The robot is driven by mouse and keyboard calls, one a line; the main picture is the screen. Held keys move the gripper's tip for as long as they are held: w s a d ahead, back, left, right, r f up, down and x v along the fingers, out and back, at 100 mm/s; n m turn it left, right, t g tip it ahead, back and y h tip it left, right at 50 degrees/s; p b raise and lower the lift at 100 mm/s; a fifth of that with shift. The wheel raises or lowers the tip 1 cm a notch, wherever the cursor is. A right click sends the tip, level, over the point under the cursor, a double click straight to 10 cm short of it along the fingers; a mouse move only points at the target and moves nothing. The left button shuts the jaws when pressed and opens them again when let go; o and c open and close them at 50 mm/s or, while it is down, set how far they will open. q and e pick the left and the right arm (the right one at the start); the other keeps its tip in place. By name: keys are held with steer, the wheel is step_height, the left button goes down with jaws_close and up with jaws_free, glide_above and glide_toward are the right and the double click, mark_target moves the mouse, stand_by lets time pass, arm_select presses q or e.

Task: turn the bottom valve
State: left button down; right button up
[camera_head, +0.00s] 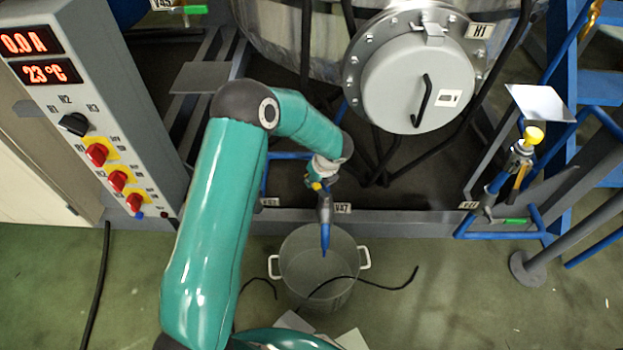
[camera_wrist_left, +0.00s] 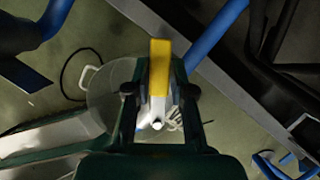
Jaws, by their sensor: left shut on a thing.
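The bottom valve (camera_head: 322,166) sits below the vessel, above a blue spout (camera_head: 325,235) that points down into a bucket. In the left wrist view its yellow handle (camera_wrist_left: 160,68) stands between my fingers, with a white part below it. My left gripper (camera_wrist_left: 160,100) is closed around the yellow handle, with a dark finger on each side. In the head view my teal left arm reaches over to the valve and hides most of the gripper. My right gripper is in neither view.
The grey bucket (camera_head: 318,268) with white handles stands on the green floor under the spout. A control panel (camera_head: 85,110) is at left. The vessel's round hatch (camera_head: 415,85) is above. Blue pipes and another yellow-topped valve (camera_head: 533,135) are at right.

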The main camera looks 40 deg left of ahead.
arm_select(q)
steer(key=shift+w+d+r+m+t+h+p, duration=0.15)
steer(key=shift+w+m+t+p, duration=0.25)
steer(key=shift+m, duration=0.55)
steer(key=shift+w+d+m+t+h+p, duration=0.25)
steer(key=shift+w+m, duration=0.3)
steer(key=shift+m, duration=0.45)
steer(key=shift+w+d+r+m+t+h+p, duration=0.15)
steer(key=shift+w+m+t+p, duration=0.25)
steer(key=shift+m, duration=0.55)
steer(key=shift+w+f, duration=0.1)
steer(key=c, duration=1.2)
jaws_free()
steer(key=shift+o, duration=1)
steer(key=shift+d+f, duration=0.15)
steer(key=v, duration=1.2)
